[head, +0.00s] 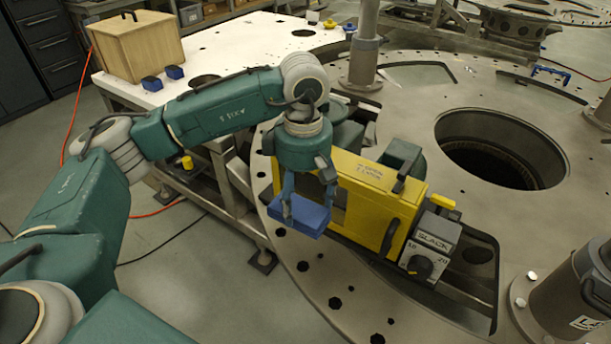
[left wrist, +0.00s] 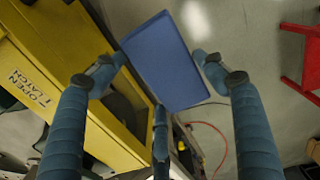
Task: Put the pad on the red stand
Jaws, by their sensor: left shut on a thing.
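My left gripper (head: 303,190) is shut on a blue pad (head: 299,216) and holds it in front of the yellow box (head: 352,190), near the rim of the turret plate. In the left wrist view the pad (left wrist: 165,60) shows as a flat blue rectangle at the fingertips of the left gripper (left wrist: 163,75). The red stand (left wrist: 304,62) shows in part at the right edge of that view, apart from the pad and beyond grey floor. I do not see the red stand in the head view. My right gripper is out of view.
The round metal turret plate (head: 400,120) has a large dark opening (head: 500,148). A grey SLACK unit (head: 431,246) adjoins the yellow box. A red cable (left wrist: 212,130) lies on the floor.

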